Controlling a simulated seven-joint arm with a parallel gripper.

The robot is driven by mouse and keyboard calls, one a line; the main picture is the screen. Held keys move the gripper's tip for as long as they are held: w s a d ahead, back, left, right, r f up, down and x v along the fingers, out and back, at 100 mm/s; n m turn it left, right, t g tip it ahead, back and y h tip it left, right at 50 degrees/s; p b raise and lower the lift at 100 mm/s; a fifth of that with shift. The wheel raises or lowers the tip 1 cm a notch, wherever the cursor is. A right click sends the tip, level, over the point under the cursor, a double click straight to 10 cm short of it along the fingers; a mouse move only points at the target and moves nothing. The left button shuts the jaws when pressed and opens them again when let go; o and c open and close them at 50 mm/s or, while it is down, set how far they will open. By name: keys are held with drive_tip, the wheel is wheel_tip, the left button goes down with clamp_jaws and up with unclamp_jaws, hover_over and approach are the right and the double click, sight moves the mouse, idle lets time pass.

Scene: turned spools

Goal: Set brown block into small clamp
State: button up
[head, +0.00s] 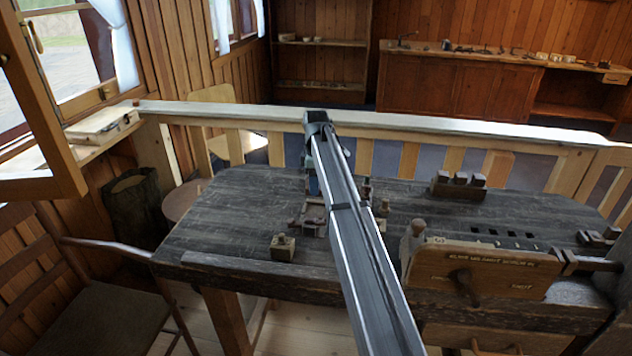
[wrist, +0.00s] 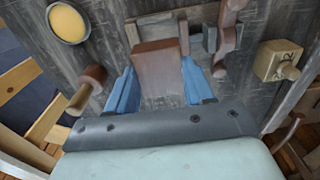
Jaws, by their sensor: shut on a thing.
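My gripper (wrist: 155,88) has blue fingers shut on the brown block (wrist: 160,72), one on each side of it in the wrist view. In the head view, a blue finger shows by the arm's far end, but the arm hides most of the gripper and block. A small reddish-brown wooden frame (head: 310,217), possibly the small clamp, sits on the table beside the arm.
A pale knobbed block (head: 283,246) stands near the table's front edge. A dark holder with several blocks (head: 459,186) is at the back right. A large wooden vise (head: 480,268) fills the front right. The left of the dark table (head: 215,222) is clear.

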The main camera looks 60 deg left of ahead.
drive_tip(key=shift+f, duration=3.05)
drive_tip(key=shift+f, duration=0.75)
idle(1.0)
drive_tip(key=o, duration=1.1)
drive_tip(key=shift+r, duration=0.2)
drive_tip(key=shift+r, duration=4.05)
